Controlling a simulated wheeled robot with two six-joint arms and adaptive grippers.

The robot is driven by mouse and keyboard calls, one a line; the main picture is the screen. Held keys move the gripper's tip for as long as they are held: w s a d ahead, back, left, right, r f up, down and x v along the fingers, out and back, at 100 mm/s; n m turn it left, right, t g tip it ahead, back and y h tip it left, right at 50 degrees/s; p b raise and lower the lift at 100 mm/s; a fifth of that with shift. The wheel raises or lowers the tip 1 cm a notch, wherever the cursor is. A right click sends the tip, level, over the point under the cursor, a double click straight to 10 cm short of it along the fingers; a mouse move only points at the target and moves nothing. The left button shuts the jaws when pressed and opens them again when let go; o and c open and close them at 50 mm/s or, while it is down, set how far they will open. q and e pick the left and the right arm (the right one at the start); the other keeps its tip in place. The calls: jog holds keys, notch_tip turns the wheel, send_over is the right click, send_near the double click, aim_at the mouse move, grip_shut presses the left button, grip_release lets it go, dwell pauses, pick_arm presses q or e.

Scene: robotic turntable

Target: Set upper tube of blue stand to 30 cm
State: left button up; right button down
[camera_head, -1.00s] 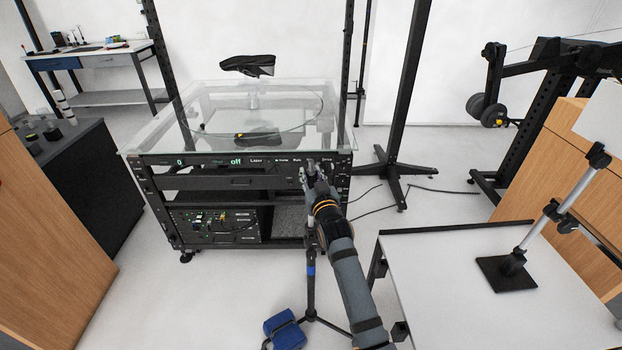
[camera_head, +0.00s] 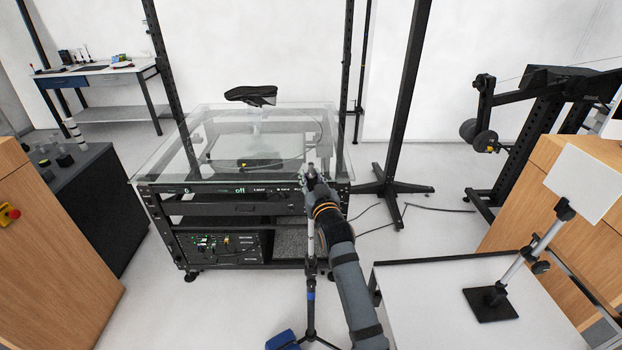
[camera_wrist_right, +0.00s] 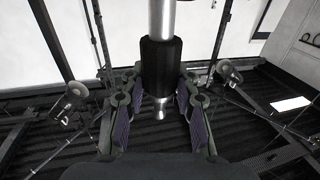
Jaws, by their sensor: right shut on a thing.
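The blue stand (camera_head: 310,294) is a slim upright tripod in front of the turntable rack, with a blue band low on its pole and dark legs on the floor. My right gripper (camera_head: 312,176) is at the top of its pole, shut on the upper tube. In the right wrist view the silver tube (camera_wrist_right: 161,18) runs through a black collar (camera_wrist_right: 161,62) between the fingers of my right gripper (camera_wrist_right: 160,88). The fingers and arm hide part of the tube in the head view. No height scale is readable. My left gripper is not in view.
A glass-topped turntable rack (camera_head: 165,165) with a dark shoe (camera_head: 251,95) above it stands just behind the stand. A blue bag (camera_head: 283,341) lies by the tripod's foot. A white table (camera_head: 430,300) with a clamped white panel (camera_head: 583,183) is at the right.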

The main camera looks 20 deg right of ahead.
jog(key=shift+r, duration=0.2)
jog(key=c, duration=1)
grip_release()
jog(key=shift+f, duration=0.1)
notch_tip(320, 180, up, 10)
jog(key=shift+f, duration=0.1)
